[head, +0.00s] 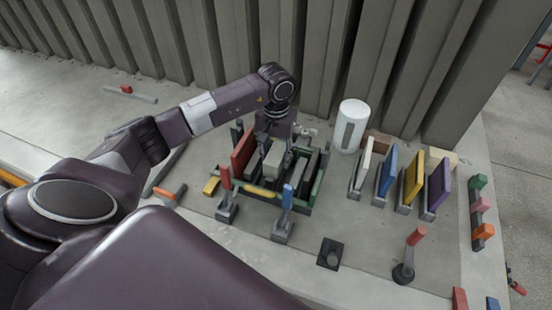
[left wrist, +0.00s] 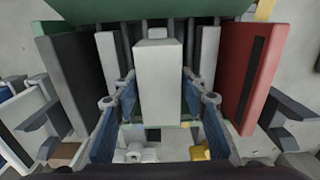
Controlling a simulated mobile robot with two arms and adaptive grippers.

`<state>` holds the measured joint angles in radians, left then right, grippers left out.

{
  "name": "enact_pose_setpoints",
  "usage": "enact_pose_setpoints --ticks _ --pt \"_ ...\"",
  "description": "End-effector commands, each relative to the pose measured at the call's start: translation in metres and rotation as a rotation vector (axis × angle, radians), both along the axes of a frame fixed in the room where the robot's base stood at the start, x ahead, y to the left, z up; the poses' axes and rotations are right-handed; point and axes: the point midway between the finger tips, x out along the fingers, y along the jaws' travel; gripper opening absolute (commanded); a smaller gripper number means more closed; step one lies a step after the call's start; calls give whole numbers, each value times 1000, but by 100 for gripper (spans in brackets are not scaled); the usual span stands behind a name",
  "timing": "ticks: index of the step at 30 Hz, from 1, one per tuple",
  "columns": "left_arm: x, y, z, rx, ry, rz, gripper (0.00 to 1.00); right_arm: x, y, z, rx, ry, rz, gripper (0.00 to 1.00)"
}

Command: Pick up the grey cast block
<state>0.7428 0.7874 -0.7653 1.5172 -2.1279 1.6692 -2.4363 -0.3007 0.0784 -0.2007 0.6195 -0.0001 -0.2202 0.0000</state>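The grey cast block (head: 271,160) stands upright in the green-sided mould (head: 318,188), between a red panel (head: 243,153) and dark panels. In the left wrist view the block (left wrist: 159,85) is in the middle, its pale top towards me. My left gripper (head: 277,140) is over the mould. Its blue-padded fingers (left wrist: 160,112) stand open on either side of the block, with narrow gaps visible; contact at the tips cannot be told. The block's lower part is hidden. My right gripper is not in view.
Blue (head: 386,173), yellow (head: 412,180) and purple (head: 437,188) panels stand in holders to the right. A white cylinder (head: 351,126) stands behind the mould. Red-handled (head: 225,178) and blue-handled (head: 287,197) clamps stand at its front. A grey ribbed wall (head: 310,60) closes the back.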

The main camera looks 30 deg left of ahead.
Motion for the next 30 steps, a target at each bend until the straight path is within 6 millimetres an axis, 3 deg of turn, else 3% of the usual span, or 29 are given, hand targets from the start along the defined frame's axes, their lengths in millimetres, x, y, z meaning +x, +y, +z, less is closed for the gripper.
enact_pose_setpoints --ticks 1,10,23,26,30 --pt "0 0 0 0 0 0 32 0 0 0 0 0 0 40" --pt "0 0 1 -1 -1 0 0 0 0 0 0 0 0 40" --pt "2 0 13 -1 -5 -1 0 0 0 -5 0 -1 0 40" --pt "2 0 26 0 -7 0 0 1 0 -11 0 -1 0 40" --pt "3 0 60 1 -11 -1 0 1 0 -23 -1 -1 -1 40"
